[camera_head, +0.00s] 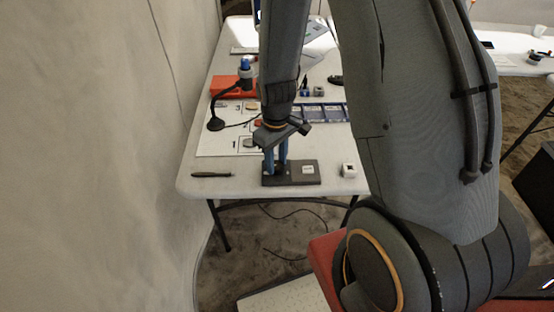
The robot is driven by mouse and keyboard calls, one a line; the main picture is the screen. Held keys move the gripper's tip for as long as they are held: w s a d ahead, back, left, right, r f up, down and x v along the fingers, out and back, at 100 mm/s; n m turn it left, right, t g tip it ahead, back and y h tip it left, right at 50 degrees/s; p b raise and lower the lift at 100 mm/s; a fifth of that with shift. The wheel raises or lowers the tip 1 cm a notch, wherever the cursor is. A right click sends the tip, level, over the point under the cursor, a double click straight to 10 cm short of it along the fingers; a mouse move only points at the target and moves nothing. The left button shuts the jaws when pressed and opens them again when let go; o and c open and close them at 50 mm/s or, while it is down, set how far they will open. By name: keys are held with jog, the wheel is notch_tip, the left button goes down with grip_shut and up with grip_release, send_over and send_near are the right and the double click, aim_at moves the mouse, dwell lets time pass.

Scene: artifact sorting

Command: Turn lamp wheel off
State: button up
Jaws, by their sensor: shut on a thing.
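A dark flat control base (311,179) with a white label lies near the front edge of the white table. My gripper (276,172) points down over the left part of this base, its two blue fingers closed around a small dark part there. That part sits where the lamp wheel would be, but the fingers hide most of it and I cannot make out its setting. A black curved-neck stand, which looks like a lamp (215,124), stands further back on the left. I cannot tell whether it is lit.
A small white cube (348,170) stands right of the base, and a thin dark tool (211,174) lies left. A red box (233,87) and a row of blue compartments (322,112) are further back. A pale wall (120,150) runs close along the left.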

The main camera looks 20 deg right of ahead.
aim_at(276, 165)
jog(key=shift+n, duration=0.7)
jog(key=o, duration=1.1)
jog(key=shift+c, duration=0.2)
jog(key=shift+r, duration=0.1)
jog(key=shift+r+b, duration=0.5)
jog(key=shift+r, duration=3.35)
jog(key=s+r+m+t, duration=0.1)
jog(key=s+r+m, duration=0.5)
jog(key=s+r, duration=0.2)
jog(key=shift+s+r, duration=0.15)
jog(key=shift+s, duration=0.5)
